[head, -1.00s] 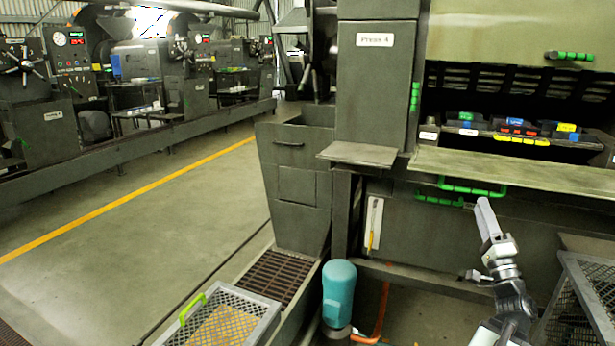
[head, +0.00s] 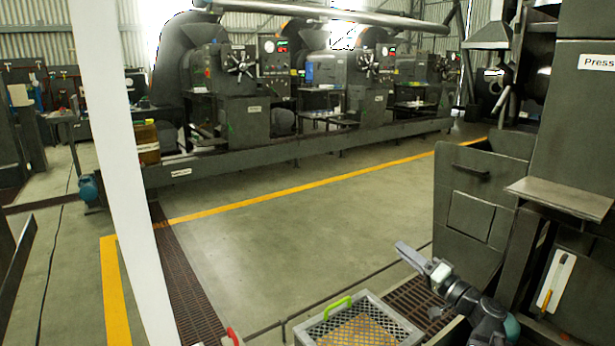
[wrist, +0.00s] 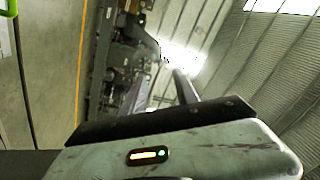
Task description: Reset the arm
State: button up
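My gripper (head: 412,255) is in the lower right of the head view, at the end of my raised arm. It points up and to the left, in the air above the floor grate, in front of the dark press cabinet. No object shows at its fingertips.
A mesh crate (head: 318,332) with a green handle stands below my gripper. The cabinet (head: 478,200) and the Press 4 column (head: 580,120) are on the right. A row of presses (head: 245,105) lines the back. The floor (head: 300,235) between is clear. A white post (head: 115,150) crosses the left.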

jog(key=s+a+f+n+g, duration=0.1)
jog(key=a+f+n+g, duration=0.35)
jog(key=a, duration=0.65)
jog(key=s+a+f+n+g, duration=0.1)
jog(key=a+f+g, duration=0.4)
jog(key=a+f, duration=0.5)
jog(key=s+a+f+n+g+h, duration=0.25)
jog(key=s+a+f+g, duration=0.2)
jog(key=a+f, duration=0.25)
jog(key=s+d+f+g+h, duration=0.1)
jog(key=s+d+f+h, duration=0.2)
jog(key=d+f+h, duration=0.15)
jog(key=s+d+f+m+g+h, duration=0.2)
jog(key=s+d+m+h, duration=0.15)
jog(key=d, duration=0.65)
notch_tip(320, 180, up, 34)
jog(key=p, duration=3.4)
jog(key=shift+w+a, duration=0.15)
jog(key=shift+a, duration=0.3)
jog(key=shift+h, duration=0.25)
